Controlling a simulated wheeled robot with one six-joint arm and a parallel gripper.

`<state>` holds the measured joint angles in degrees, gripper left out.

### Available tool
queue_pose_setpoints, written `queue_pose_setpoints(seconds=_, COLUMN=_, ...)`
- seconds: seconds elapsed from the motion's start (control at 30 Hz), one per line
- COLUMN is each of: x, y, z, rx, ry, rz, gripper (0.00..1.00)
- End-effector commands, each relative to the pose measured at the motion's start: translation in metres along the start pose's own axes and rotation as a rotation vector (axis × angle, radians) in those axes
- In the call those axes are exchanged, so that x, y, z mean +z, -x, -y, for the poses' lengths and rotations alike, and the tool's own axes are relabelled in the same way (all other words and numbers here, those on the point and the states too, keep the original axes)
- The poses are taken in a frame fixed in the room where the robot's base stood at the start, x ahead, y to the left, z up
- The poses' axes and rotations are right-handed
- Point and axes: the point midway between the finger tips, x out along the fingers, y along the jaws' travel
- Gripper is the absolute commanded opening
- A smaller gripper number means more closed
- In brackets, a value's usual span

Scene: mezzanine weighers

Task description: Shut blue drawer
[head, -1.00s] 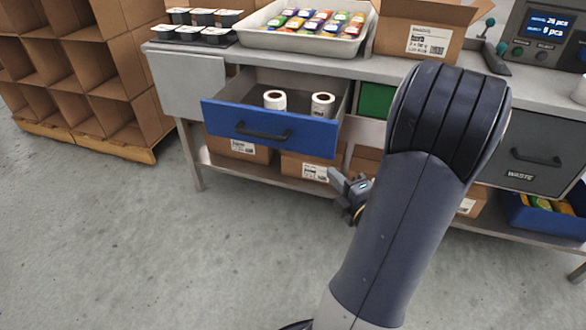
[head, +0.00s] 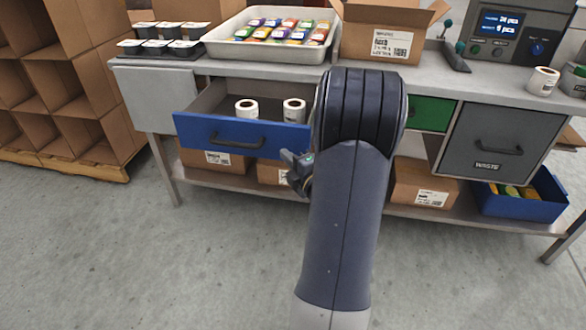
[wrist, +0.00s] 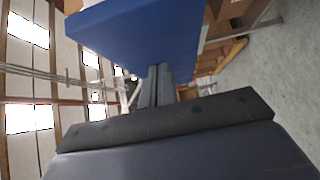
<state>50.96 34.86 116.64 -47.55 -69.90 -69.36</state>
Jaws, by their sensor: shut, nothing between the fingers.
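The blue drawer (head: 203,130) stands pulled out from under the bench in the head view, with a dark handle on its front. Two white label rolls (head: 247,109) (head: 293,110) stand inside it. My gripper (head: 288,158) is shut and empty, in front of the drawer's lower right part, near its bottom edge. My arm hides the drawer front's right end. In the wrist view the blue drawer front (wrist: 160,35) fills the upper middle, close to my shut fingers (wrist: 158,75). I cannot tell whether they touch it.
The grey bench (head: 270,70) carries a white tray (head: 215,44) of colourful packs, a cardboard box and a weigher display. A green drawer (head: 430,113) and a grey waste drawer (head: 500,138) sit to the right. Boxes stand on the lower shelf. The floor in front is clear.

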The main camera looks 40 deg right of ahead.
Motion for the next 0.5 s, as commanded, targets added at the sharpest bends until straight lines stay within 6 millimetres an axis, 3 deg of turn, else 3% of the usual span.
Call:
queue_pose_setpoints(seconds=0.2, x=0.0127, y=-0.0126, z=0.0001, rx=0.0, ry=0.0, rz=-0.001, gripper=0.0)
queue_pose_setpoints(seconds=0.5, x=0.0144, y=-0.014, z=0.0001, rx=-0.001, ry=0.0, rz=-0.001, gripper=0.0)
